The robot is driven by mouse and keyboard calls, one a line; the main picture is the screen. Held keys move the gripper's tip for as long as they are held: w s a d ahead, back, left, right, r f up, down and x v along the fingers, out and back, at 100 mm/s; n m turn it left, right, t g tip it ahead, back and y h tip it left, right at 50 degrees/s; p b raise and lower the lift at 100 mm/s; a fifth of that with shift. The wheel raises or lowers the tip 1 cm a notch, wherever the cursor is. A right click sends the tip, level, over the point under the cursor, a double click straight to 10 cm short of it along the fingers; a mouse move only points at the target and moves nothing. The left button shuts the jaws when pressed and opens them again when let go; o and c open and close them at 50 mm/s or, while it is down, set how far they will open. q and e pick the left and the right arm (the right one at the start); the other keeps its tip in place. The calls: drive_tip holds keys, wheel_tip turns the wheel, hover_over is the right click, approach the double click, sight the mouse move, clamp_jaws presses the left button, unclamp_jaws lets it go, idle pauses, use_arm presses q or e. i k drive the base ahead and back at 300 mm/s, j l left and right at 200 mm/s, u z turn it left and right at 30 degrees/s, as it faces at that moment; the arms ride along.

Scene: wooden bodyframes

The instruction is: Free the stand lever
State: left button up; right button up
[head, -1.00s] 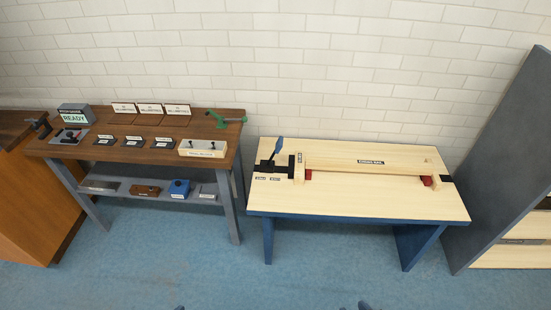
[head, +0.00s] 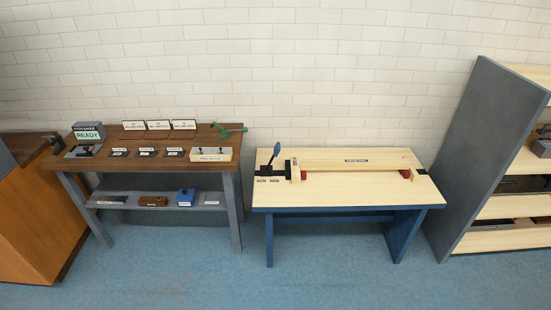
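A lever with a blue handle (head: 275,152) stands up, tilted, from a black base (head: 266,170) at the left end of the light wooden bench (head: 340,193). A long wooden rail (head: 350,164) runs along the bench to the right of the lever, with a small label on it. A red block (head: 303,175) sits at the rail's left end, and another red block (head: 405,174) sits at its right end. Small labels lie in front of the lever base, too small to read. Neither of my grippers is in view now.
A brown workbench (head: 110,161) on the left holds a READY box (head: 89,132), several sign cards, a light block (head: 211,154) and a green tool (head: 229,131). Its lower shelf carries small items. A grey-sided shelf unit (head: 480,150) stands at right. Blue floor (head: 200,285) in front is clear.

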sight(277, 149)
drive_tip(key=i+l+u, duration=0.1)
drive_tip(key=i+u, duration=0.15)
drive_tip(key=i, duration=0.3)
drive_tip(key=i+l+u, duration=0.25)
drive_tip(key=i, duration=0.3)
